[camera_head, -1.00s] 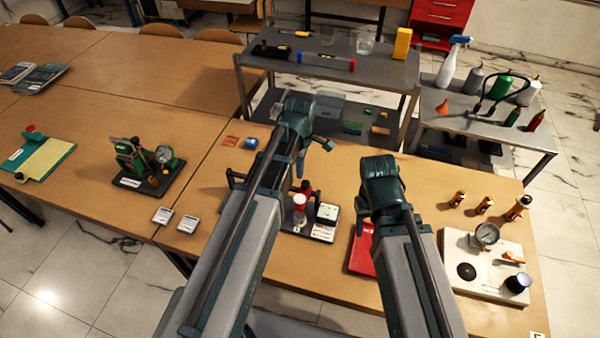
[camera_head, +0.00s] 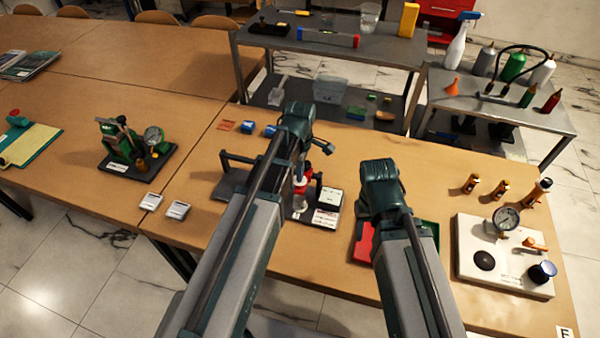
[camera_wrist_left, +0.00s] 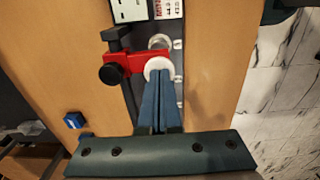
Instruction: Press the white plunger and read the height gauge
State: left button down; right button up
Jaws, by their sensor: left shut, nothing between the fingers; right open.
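The white plunger (camera_wrist_left: 158,66) is a round white cap beside a red bracket (camera_wrist_left: 122,63) with a black knob. My left gripper (camera_wrist_left: 159,78) is shut and empty, its fingertips at the cap's near edge; they look to be touching it, but a small gap cannot be ruled out. In the head view the left gripper (camera_head: 300,172) points down over the dark-based rig. A box with a pale face (camera_head: 329,198), probably the gauge, stands to its right; its reading is not legible. My right gripper (camera_head: 359,224) is open, partly hidden by its own wrist.
A red tray (camera_head: 362,243) lies below my right arm. A white board (camera_head: 470,265) with a dial gauge (camera_head: 506,218) is at the right. A green device (camera_head: 118,145) with a dial is at the left. Two small pale instruments (camera_head: 177,210) lie near the front edge.

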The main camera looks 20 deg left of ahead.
aim_at(300, 187)
dwell(0.3)
pick_arm(q)
notch_tip(300, 187, down, 2)
jog(key=shift+f+b, duration=0.2)
jog(key=shift+b, duration=0.95)
jog(key=shift+s, duration=0.1)
jog(key=shift+s+d+r, duration=0.1)
jog(key=shift+s, duration=0.05)
